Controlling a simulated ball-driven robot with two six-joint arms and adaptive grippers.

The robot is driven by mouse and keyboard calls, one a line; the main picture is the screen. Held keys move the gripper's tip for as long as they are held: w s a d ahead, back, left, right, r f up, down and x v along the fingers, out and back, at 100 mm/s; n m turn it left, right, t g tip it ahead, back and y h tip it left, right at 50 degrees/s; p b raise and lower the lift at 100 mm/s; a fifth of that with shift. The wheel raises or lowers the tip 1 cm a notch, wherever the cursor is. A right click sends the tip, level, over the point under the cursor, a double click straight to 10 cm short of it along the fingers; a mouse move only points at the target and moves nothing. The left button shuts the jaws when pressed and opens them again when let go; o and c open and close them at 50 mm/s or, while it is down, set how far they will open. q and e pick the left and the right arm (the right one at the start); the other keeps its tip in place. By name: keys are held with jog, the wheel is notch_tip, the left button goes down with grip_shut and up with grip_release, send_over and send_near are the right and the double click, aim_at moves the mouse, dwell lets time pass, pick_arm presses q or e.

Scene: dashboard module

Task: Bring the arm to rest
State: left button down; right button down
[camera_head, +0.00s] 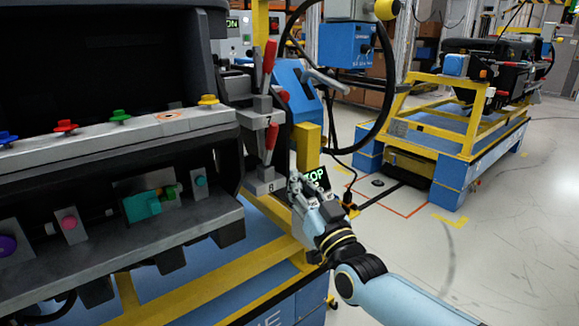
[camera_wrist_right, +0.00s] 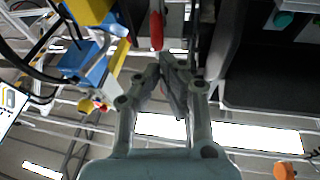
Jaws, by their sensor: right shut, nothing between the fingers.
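My right gripper (camera_head: 296,184) is shut and empty. My light blue right arm (camera_head: 395,300) comes in from the lower right. In the right wrist view the gripper's fingertips (camera_wrist_right: 172,65) meet with nothing between them, and a red lever handle (camera_wrist_right: 156,30) shows just beyond them. In the head view two red-handled levers, an upper one (camera_head: 269,58) and a lower one (camera_head: 271,138), stand above the gripper. My left gripper is not in view.
The dark dashboard module (camera_head: 120,250) with coloured knobs fills the left side. A black steering wheel ring (camera_head: 388,90) and a blue box (camera_head: 346,44) are above the gripper. A yellow and blue cart (camera_head: 440,140) stands behind. Open floor (camera_head: 500,260) lies to the right.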

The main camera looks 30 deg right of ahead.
jog(key=s+a+f+n+g, duration=0.1)
jog(key=s+f+g, duration=0.3)
jog(key=s+f, duration=0.6)
jog(key=s+f+g+y, duration=0.1)
jog(key=s+f+g, duration=0.3)
jog(key=f, duration=1)
jog(key=s+a+f+n+g, duration=0.1)
jog(key=s+f+g, duration=0.2)
jog(key=s+f, duration=0.75)
jog(key=s+f+g, duration=0.3)
jog(key=s+f, duration=0.1)
jog(key=s, duration=0.5)
jog(key=s+f+g, duration=0.3)
jog(key=s+f, duration=0.2)
jog(key=s, duration=0.4)
jog(key=s+f+g, duration=0.3)
jog(key=s+f, duration=0.2)
jog(key=s, duration=0.4)
jog(key=shift+s+a+f+n+g+y, duration=0.2)
jog(key=shift+s+a+n+g+y, duration=0.1)
jog(key=shift+s+g+y, duration=0.1)
jog(key=shift+w, duration=0.1)
